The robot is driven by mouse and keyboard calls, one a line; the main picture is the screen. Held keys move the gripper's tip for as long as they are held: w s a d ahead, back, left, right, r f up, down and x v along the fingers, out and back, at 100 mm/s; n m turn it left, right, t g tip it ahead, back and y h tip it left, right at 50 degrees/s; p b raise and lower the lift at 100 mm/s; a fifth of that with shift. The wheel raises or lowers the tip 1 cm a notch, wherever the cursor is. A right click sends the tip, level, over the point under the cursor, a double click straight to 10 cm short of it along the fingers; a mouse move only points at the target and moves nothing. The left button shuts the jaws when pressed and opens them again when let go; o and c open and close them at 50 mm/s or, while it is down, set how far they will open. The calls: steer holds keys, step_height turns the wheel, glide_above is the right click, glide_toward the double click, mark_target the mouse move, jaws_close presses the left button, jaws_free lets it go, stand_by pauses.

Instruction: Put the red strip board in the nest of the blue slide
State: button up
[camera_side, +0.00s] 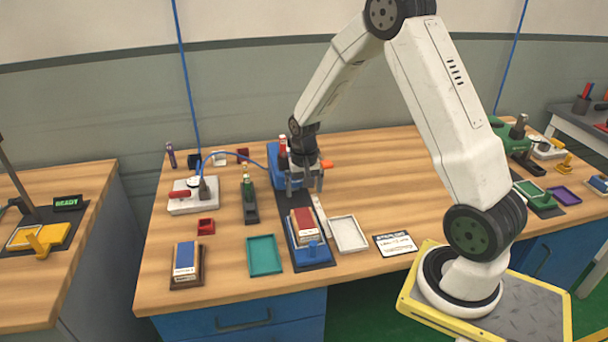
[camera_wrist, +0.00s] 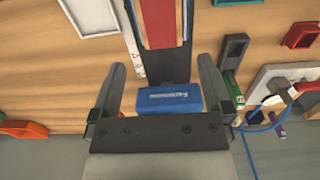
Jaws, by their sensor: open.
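The red strip board (camera_side: 304,222), with pale edges, lies at the blue slide (camera_side: 309,254) near the table's front. I cannot tell whether it is fully seated in the nest, which it hides. In the wrist view the red board (camera_wrist: 159,22) shows at the top, cut off by the frame. My gripper (camera_side: 305,187) is open and empty, pointing down above the dark base strip, behind the board. Its fingers (camera_wrist: 163,75) are wide apart in the wrist view, with no board between them.
A blue press-like block (camera_side: 280,158) stands behind my gripper; a labelled blue block (camera_wrist: 168,98) shows in the wrist view. A teal tray (camera_side: 264,256) and a white tray (camera_side: 348,234) flank the slide. A blue-topped stack (camera_side: 186,262) stands left.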

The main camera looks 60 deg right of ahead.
steer(key=shift+r, duration=1.05)
steer(key=s+a+r+n+t, duration=0.1)
steer(key=s+a+r+n, duration=0.1)
steer(key=s+a+n, duration=0.2)
steer(key=s+a+r+n+t, duration=0.1)
steer(key=s+a+n, duration=0.4)
steer(key=a, duration=0.6)
steer(key=shift+s+r+t, duration=0.3)
steer(key=shift+s+r, duration=0.55)
steer(key=shift+s, duration=0.4)
